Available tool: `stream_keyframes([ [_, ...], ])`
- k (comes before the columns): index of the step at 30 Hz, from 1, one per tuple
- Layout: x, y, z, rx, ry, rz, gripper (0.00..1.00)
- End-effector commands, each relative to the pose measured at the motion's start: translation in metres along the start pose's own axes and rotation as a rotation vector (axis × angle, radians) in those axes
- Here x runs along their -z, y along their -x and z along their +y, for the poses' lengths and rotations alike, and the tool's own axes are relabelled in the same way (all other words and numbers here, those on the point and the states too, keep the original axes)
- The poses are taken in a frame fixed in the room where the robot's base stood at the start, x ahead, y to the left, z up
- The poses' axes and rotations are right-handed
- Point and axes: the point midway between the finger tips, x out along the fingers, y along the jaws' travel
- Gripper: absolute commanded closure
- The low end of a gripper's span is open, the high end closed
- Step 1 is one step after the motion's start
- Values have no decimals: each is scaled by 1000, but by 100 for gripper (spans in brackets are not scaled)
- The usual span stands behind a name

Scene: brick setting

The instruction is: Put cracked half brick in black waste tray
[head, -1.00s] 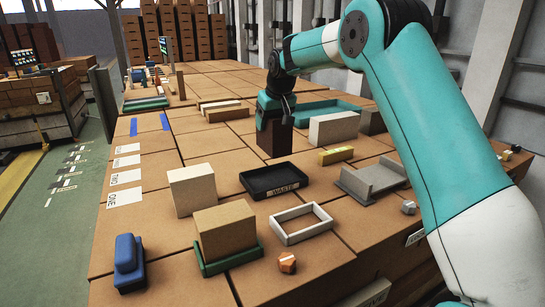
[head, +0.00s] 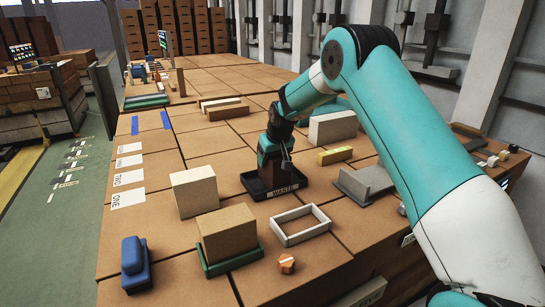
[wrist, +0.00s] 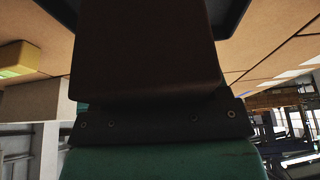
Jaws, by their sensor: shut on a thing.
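My gripper (head: 275,158) is shut on a dark brown brick (head: 281,175), which hangs upright below it. The brick also fills the upper middle of the wrist view (wrist: 145,50); I cannot make out a crack on it. The black waste tray (head: 284,193), with a WASTE label on its front wall, is directly under the gripper in the head view. The brick's lower end is at the tray, inside its outline; I cannot tell whether it touches the tray's floor. A dark tray edge (wrist: 238,14) shows at the top of the wrist view.
A pale block (head: 195,191) stands left of the tray. A tan block (head: 227,230) sits in a green tray nearer the front. A white frame (head: 300,226) lies in front, a yellow bar (head: 335,155) and grey channel (head: 367,184) to the right.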

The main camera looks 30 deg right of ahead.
Motion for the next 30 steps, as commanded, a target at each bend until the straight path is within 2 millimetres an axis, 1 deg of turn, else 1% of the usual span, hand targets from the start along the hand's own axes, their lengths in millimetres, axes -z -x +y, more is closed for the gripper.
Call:
stream_keyframes([
  [4,0,-2,0,0,0,3,77],
  [5,-1,-3,0,0,0,0,30],
  [6,-1,-2,0,0,0,0,21],
  [8,-1,-2,0,0,0,0,7],
  [16,0,-1,0,0,0,0,7],
  [20,1,7,0,0,0,3,7],
  [23,0,22,0,0,0,5,7],
  [30,0,76,0,0,0,6,7],
])
